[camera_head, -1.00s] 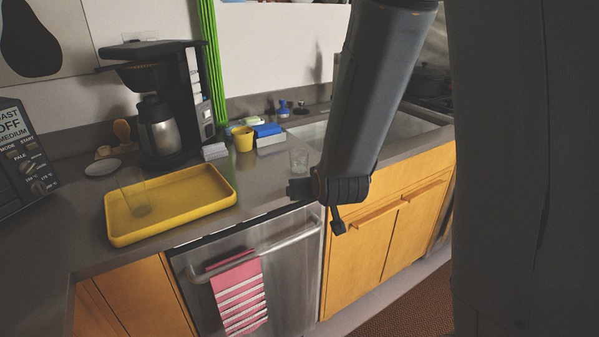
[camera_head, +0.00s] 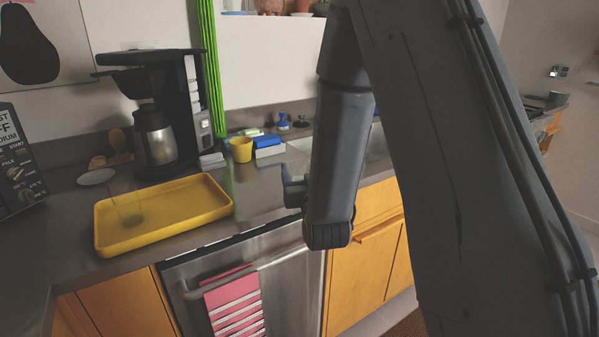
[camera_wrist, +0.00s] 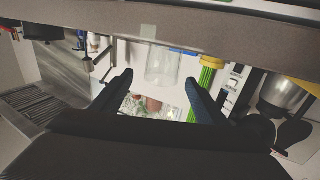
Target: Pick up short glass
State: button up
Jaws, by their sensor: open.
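The short clear glass (camera_wrist: 162,68) shows in the wrist view, upside down in that picture, against the grey counter. It lies between the lines of my two fingers, beyond their tips, and no finger visibly touches it. My gripper (camera_wrist: 158,80) is open and empty, its dark fingers spread apart. In the head view my gripper (camera_head: 288,188) is low over the counter's front edge, right of the yellow tray. The glass is not clearly seen there; my arm seems to cover it. Another, taller clear glass (camera_head: 128,209) stands in the yellow tray (camera_head: 214,211).
A coffee maker (camera_head: 157,140) is at the back left. The sink (camera_head: 300,145) is partly behind my arm. A dishwasher with a striped towel (camera_head: 235,305) is below.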

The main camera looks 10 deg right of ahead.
aim_at(298, 159)
jog(key=w+p, duration=0.1)
jog(key=w, duration=0.3)
jog(key=shift+w+f, duration=0.1)
jog(key=shift+f, duration=0.05)
jog(key=shift+c, duration=0.5)
jog(key=c, duration=1.1)
